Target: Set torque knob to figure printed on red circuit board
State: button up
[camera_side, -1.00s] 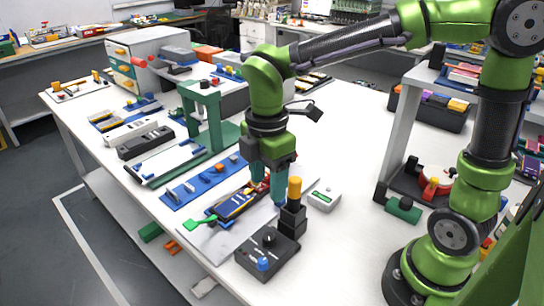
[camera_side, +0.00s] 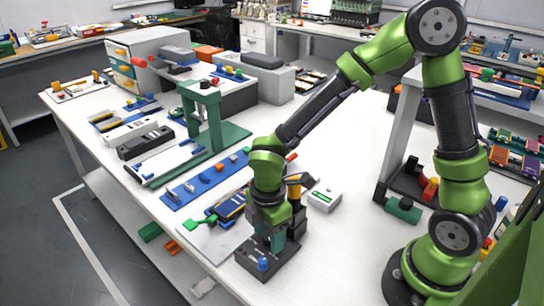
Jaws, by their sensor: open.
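My gripper (camera_side: 268,243) points down over a dark control box (camera_side: 252,268) at the front edge of the white table. Its fingertips are at the top of the box, around where the black knob sits, and they hide the knob. I cannot tell whether they touch it. The gripper is open. A blue button (camera_side: 263,264) shows on the front of the box. A red circuit board and any printed figure cannot be made out in this view.
A black block with a yellow-orange top (camera_side: 294,190) stands right behind the gripper. The table's right middle is clear.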

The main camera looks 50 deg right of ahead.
jog(key=shift+c, duration=0.2)
jog(key=c, duration=1)
jog(key=shift+m, duration=0.3)
jog(key=m, duration=0.9)
jog(key=o, duration=1)
